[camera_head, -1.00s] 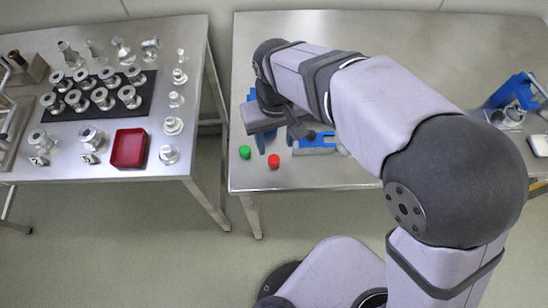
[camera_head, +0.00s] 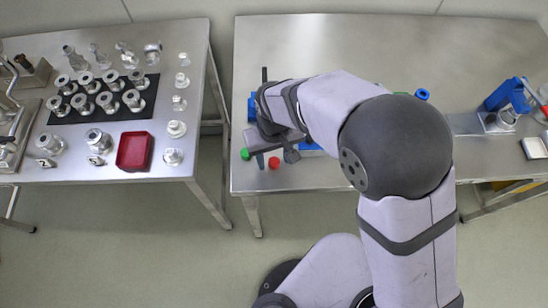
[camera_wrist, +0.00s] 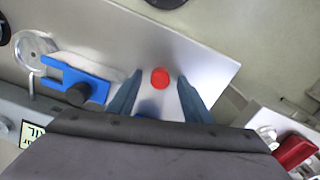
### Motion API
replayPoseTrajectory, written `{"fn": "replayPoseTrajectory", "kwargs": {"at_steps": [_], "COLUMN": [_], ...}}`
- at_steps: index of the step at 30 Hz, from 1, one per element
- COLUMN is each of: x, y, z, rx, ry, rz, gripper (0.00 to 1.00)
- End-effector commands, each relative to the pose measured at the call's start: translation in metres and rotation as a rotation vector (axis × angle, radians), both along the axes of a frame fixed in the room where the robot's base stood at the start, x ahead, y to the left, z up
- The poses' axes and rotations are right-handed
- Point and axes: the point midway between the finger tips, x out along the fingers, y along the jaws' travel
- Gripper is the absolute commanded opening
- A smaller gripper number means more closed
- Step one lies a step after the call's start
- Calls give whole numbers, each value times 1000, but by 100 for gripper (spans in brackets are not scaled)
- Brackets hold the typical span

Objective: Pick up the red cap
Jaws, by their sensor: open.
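The red cap (camera_head: 274,162) lies on the right-hand table near its front left edge. It also shows in the wrist view (camera_wrist: 160,78), between and just beyond the fingertips. My gripper (camera_head: 275,158) is open above the table, close to the cap. In the wrist view my gripper (camera_wrist: 158,84) has its two blue fingers spread, one on each side of the cap. I cannot tell how high the fingers are above it. Nothing is held.
A green cap (camera_head: 245,154) lies left of the red cap. A blue fixture (camera_wrist: 75,80) with a dark knob stands near the fingers. The left table holds metal fittings and a red tray (camera_head: 134,151). A gap separates the tables.

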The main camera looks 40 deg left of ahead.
Motion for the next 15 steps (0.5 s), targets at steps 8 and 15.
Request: {"fn": "replayPoseTrajectory", "kwargs": {"at_steps": [8, 15], "x": [0, 0], "y": [0, 0], "z": [0, 0], "rx": [0, 0], "ry": [0, 0], "rz": [0, 0], "gripper": [14, 2]}}
